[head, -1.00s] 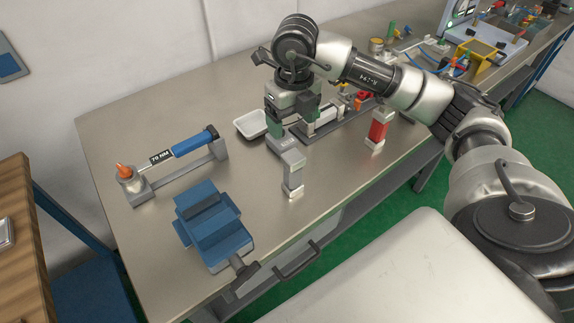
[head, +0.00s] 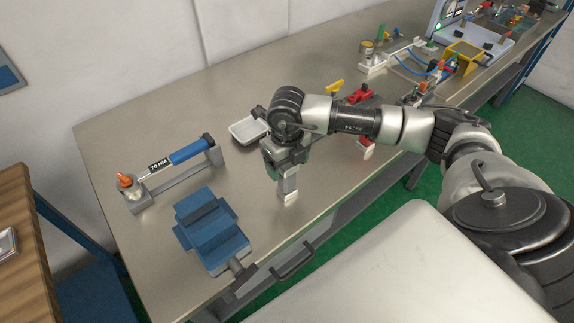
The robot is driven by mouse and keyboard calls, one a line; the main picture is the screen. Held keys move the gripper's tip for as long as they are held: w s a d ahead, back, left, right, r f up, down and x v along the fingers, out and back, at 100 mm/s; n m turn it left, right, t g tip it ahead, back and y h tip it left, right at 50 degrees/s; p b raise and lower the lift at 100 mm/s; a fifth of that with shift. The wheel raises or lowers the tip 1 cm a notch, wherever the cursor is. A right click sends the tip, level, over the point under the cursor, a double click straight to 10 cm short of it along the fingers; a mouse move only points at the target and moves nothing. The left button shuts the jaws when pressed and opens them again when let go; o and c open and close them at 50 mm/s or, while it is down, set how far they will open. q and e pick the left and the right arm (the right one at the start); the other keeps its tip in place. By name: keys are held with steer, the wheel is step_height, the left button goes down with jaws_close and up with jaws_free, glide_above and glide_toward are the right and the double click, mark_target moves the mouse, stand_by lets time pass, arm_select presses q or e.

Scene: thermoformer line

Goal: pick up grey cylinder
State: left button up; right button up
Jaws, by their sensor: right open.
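The grey cylinder (head: 288,187) stands upright near the front edge of the metal table, with a pale foot at its lower end. Its upper part is hidden by my right gripper (head: 286,168). The right gripper is open and points down, directly over the top of the cylinder. I cannot tell whether its fingers touch the cylinder. My left gripper is not in view.
A blue vise (head: 212,232) sits left of the cylinder. Behind are a white tray (head: 248,131) and a blue-handled tool on a stand (head: 180,170). A red piece (head: 366,148) is partly hidden by my right arm. Bare table (head: 140,110) lies at back left.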

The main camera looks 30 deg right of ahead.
steer(key=shift+c, duration=0.4)
jaws_close()
steer(key=shift+r, duration=0.1)
steer(key=shift+w, duration=0.1)
